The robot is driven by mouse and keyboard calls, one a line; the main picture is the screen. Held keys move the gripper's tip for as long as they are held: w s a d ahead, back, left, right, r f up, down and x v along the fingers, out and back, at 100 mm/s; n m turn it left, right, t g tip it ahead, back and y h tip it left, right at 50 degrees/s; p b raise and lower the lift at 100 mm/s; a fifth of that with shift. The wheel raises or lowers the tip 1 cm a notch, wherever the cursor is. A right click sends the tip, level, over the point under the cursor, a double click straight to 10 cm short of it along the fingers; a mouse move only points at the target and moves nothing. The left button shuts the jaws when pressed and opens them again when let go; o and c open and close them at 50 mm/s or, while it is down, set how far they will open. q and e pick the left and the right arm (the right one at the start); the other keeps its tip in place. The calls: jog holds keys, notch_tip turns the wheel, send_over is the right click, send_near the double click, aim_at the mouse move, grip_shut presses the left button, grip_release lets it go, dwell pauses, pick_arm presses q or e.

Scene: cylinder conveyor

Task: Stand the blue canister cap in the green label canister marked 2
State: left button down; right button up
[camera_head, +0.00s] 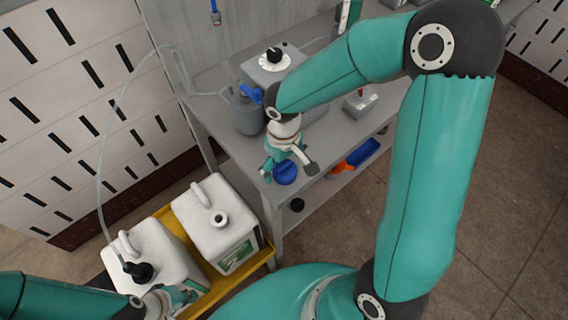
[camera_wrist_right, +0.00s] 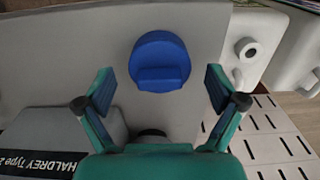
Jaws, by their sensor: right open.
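The blue canister cap (camera_head: 285,173) lies on the grey bench near its front edge. My right gripper (camera_head: 289,167) is above it, open. In the right wrist view the blue cap (camera_wrist_right: 160,62) shows ahead of the open, empty jaws (camera_wrist_right: 160,90), centred between them. A white canister with a green label (camera_head: 238,259) stands in the yellow tray, its neck open and uncapped; the label's number is too small to read. My left gripper (camera_head: 180,298) is low beside the other white canister (camera_head: 152,248); its jaws are unclear.
The yellow tray (camera_head: 262,258) is left of the bench (camera_head: 235,146). The other canister has a black cap with a tube. A grey jug (camera_head: 246,112) and a grey box (camera_head: 265,75) stand on the bench. Orange and blue items (camera_head: 363,153) lie on the lower shelf.

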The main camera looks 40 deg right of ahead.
jog(key=shift+f, duration=0.15)
jog(key=c, duration=1.2)
